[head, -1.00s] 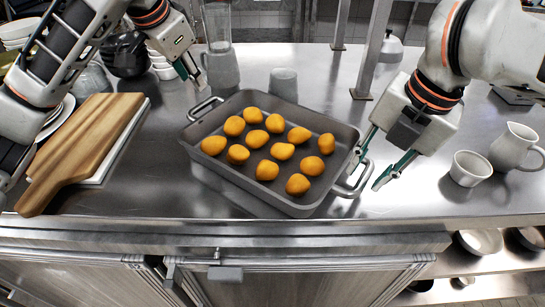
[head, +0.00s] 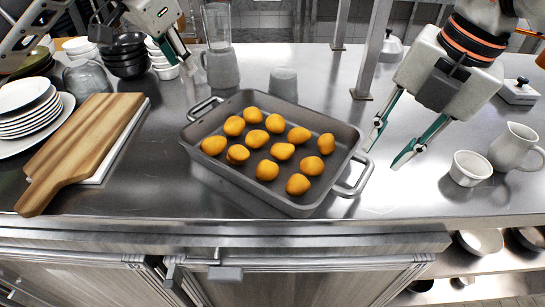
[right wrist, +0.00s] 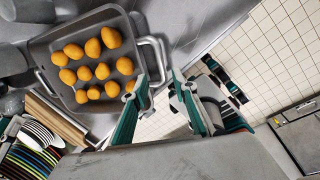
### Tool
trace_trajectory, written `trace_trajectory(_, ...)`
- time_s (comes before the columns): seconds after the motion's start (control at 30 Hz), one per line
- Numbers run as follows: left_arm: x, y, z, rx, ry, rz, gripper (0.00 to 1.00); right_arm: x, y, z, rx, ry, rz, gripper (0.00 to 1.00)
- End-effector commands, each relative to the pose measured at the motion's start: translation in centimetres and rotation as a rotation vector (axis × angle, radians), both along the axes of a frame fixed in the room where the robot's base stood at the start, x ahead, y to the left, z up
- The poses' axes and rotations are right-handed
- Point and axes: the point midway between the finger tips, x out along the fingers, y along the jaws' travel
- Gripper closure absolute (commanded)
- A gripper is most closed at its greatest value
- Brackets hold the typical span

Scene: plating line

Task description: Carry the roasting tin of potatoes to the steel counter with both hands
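The grey roasting tin (head: 228,178) of orange-brown potatoes (head: 283,151) rests on the steel counter (head: 400,195), near its front edge. It has a loop handle at each end. My right gripper (head: 384,150) is open, up and to the right of the tin's right handle (head: 354,181), with nothing between its fingers. My left gripper (head: 184,68) is above and behind the left handle (head: 205,108), apart from it; its finger gap is hard to make out. In the right wrist view the tin (right wrist: 70,98) lies to the left, clear of the open fingers.
A wooden board (head: 82,148) and stacked plates (head: 25,108) lie left of the tin. A blender (head: 220,62) and a grey cup (head: 284,82) stand behind it. A white cup (head: 470,168) and a jug (head: 512,146) stand at right. A steel post (head: 374,50) rises behind.

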Motion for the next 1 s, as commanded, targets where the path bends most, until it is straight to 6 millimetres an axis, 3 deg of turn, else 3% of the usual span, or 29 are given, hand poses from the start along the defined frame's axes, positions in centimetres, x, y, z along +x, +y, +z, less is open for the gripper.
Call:
trace_trajectory(0.1,0.0,0.0,0.0,0.000,0.000,0.000,0.72,-0.2,-0.4,2.3,0.000,-0.005,-0.002,0.72)
trace_trajectory(0.3,0.0,0.0,0.0,0.000,0.000,0.000,0.72,-0.7,-0.7,4.5,0.000,-0.002,0.000,0.72)
trace_trajectory(0.9,0.0,0.0,0.0,0.000,0.000,0.000,0.72,-0.8,-0.8,5.1,0.000,0.000,0.001,0.72)
trace_trajectory(1.0,-0.2,0.0,1.5,0.000,-0.014,0.000,0.72,-1.1,-0.8,6.2,0.000,-0.014,0.001,0.72)
